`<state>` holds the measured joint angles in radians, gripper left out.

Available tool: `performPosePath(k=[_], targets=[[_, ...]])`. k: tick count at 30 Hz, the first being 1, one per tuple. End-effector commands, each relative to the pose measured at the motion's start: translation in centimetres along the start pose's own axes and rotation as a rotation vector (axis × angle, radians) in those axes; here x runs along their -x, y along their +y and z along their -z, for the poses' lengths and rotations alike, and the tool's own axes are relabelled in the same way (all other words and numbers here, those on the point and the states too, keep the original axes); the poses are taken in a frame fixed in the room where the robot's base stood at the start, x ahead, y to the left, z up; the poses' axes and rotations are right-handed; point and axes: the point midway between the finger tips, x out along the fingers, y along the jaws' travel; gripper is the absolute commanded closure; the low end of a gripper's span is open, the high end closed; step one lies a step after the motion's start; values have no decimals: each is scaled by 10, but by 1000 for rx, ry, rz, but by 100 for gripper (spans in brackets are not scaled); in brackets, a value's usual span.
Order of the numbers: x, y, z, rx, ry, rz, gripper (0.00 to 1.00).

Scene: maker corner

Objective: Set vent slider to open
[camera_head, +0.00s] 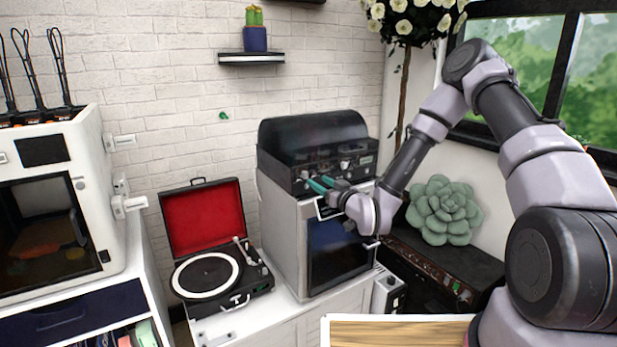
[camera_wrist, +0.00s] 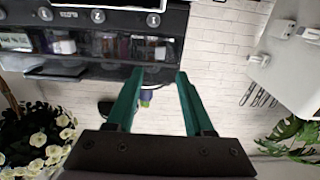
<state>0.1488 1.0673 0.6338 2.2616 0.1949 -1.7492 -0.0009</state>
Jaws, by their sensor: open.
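I cannot make out for certain which part is the vent slider. A black unit with knobs and a dark hood (camera_head: 310,132) sits on a white cabinet (camera_head: 284,225) with a dark front window. It also shows in the wrist view (camera_wrist: 85,72), upside down, with several round knobs along its panel. My gripper (camera_head: 316,184) is in front of the unit's lower left front, its teal fingers apart. In the wrist view my gripper (camera_wrist: 159,76) is open and empty, with its fingertips overlapping the unit's dark edge. I cannot tell whether they touch it.
A record player (camera_head: 210,275) with a raised red lid stands left of the cabinet. A white machine (camera_head: 85,145) is at the far left. A green succulent (camera_head: 443,210) lies right of my gripper. A wooden surface (camera_head: 400,334) is in the near foreground.

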Motion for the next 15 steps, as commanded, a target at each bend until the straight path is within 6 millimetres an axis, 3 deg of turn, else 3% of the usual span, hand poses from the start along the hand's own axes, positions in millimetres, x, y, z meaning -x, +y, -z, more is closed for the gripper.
performPosePath(k=[7,15], targets=[[-47,0,1,1,2,1,48],[-70,0,0,1,0,0,48]])
